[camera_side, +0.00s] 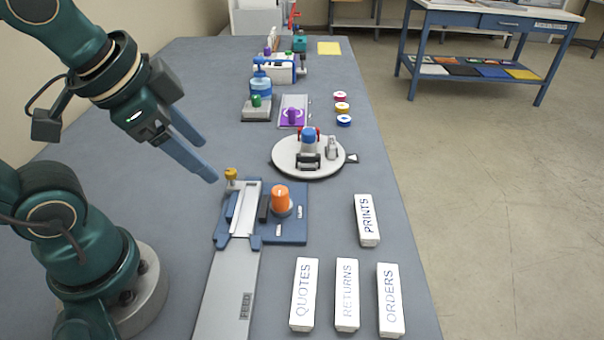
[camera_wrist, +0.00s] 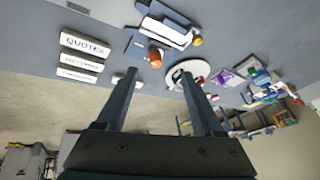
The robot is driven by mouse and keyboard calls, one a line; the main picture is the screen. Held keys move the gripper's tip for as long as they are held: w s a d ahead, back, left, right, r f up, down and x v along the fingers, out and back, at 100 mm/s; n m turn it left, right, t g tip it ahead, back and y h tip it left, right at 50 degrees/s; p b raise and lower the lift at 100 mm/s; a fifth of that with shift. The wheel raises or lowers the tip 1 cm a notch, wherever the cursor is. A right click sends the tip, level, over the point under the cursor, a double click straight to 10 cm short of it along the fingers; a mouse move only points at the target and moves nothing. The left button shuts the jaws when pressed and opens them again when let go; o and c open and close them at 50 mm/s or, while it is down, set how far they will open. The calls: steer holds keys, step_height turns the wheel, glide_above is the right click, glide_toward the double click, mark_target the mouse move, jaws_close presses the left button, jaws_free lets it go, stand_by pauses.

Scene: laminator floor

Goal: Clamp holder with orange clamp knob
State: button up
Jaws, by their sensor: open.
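The orange clamp knob (camera_side: 281,197) stands upright on the right part of the blue clamp holder (camera_side: 293,229), at the table's middle. In the wrist view the knob (camera_wrist: 155,57) shows beyond my fingers, beside the white and blue holder (camera_wrist: 150,28). A small yellow-orange knob (camera_side: 231,175) stands at the holder's back left corner; it also shows in the wrist view (camera_wrist: 197,40). My gripper (camera_side: 208,168) is open and empty, in the air to the left of and above the holder. In the wrist view its two fingers (camera_wrist: 160,82) are spread apart, touching nothing.
A white strip marked FEED (camera_side: 228,290) runs from the holder toward the front. White blocks marked QUOTES (camera_side: 304,290), RETURNS (camera_side: 347,290), ORDERS (camera_side: 390,295) and PRINTS (camera_side: 366,222) lie to the right. A round white turntable (camera_side: 285,165) with parts stands behind the holder.

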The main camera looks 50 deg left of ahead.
steer(key=w+r+m+g+y, duration=0.1)
steer(key=w+m, duration=0.3)
steer(key=m, duration=0.1)
steer(key=m+g+y, duration=0.2)
steer(key=m+g, duration=0.1)
steer(key=m, duration=0.5)
glide_above(280, 191)
step_height(280, 191, down, 6)
steer(key=shift+s+a+r, duration=0.1)
steer(key=shift+s+r, duration=0.05)
steer(key=shift+r, duration=0.05)
steer(key=shift+m+g+y, duration=0.4)
steer(key=shift+m+g, duration=0.1)
steer(key=shift+g, duration=0.2)
steer(key=f, duration=0.1)
steer(key=d+f, duration=0.1)
steer(key=f, duration=0.3)
steer(key=shift+w+d, duration=0.25)
steer(key=shift+d, duration=0.15)
steer(key=shift+f, duration=0.4)
steer(key=shift+x, duration=2.3)
steer(key=shift+s, duration=0.1)
jaws_close()
